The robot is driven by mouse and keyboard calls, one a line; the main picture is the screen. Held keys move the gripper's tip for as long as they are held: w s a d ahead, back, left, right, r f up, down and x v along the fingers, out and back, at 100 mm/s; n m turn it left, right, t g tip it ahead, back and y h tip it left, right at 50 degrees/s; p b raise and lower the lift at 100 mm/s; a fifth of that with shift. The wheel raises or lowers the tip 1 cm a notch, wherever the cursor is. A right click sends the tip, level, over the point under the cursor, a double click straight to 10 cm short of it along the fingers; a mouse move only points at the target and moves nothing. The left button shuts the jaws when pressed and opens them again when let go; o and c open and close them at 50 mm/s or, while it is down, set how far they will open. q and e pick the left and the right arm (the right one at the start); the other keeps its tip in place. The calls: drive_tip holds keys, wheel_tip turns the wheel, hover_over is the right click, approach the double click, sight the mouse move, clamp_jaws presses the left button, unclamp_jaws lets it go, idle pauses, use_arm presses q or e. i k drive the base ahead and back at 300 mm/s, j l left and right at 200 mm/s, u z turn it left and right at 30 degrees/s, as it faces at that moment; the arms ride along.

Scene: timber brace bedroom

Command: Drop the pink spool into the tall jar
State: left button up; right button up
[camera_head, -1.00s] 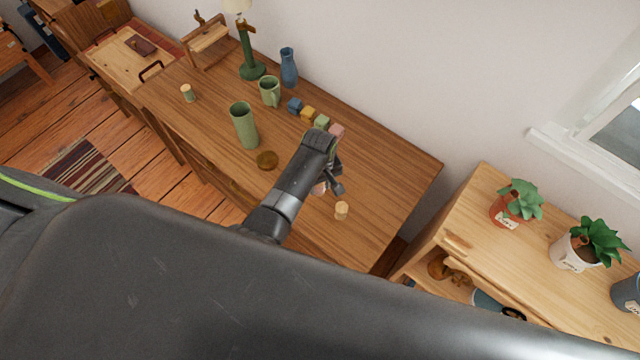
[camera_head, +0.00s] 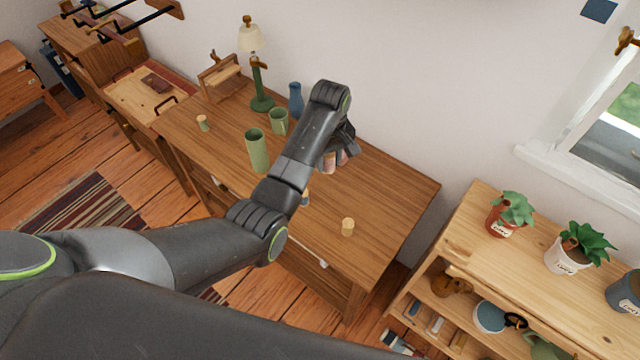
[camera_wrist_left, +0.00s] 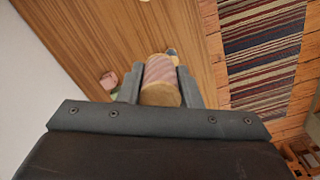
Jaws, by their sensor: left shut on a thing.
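The pink spool (camera_wrist_left: 160,78) is clamped between the two fingers of my left gripper (camera_wrist_left: 159,85) in the left wrist view, its wooden end facing the camera. In the head view my left gripper (camera_head: 335,145) hangs over the back right of the desk, and the spool is mostly hidden by it. The tall jar (camera_head: 257,151), a green cylinder with an open top, stands upright on the desk to the left of the gripper, apart from it. My right gripper is not in view.
A green mug (camera_head: 279,121), blue vase (camera_head: 296,100) and lamp (camera_head: 261,102) stand behind the jar.

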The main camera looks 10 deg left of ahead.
sight(264, 166)
drive_tip(key=i+j, duration=0.15)
drive_tip(key=j, duration=0.2)
drive_tip(key=i+j, duration=0.15)
drive_tip(key=j, duration=0.25)
drive_tip(key=i+j+z, duration=0.1)
drive_tip(key=j, duration=0.25)
drive_tip(key=i+j, duration=0.2)
drive_tip(key=j, duration=0.2)
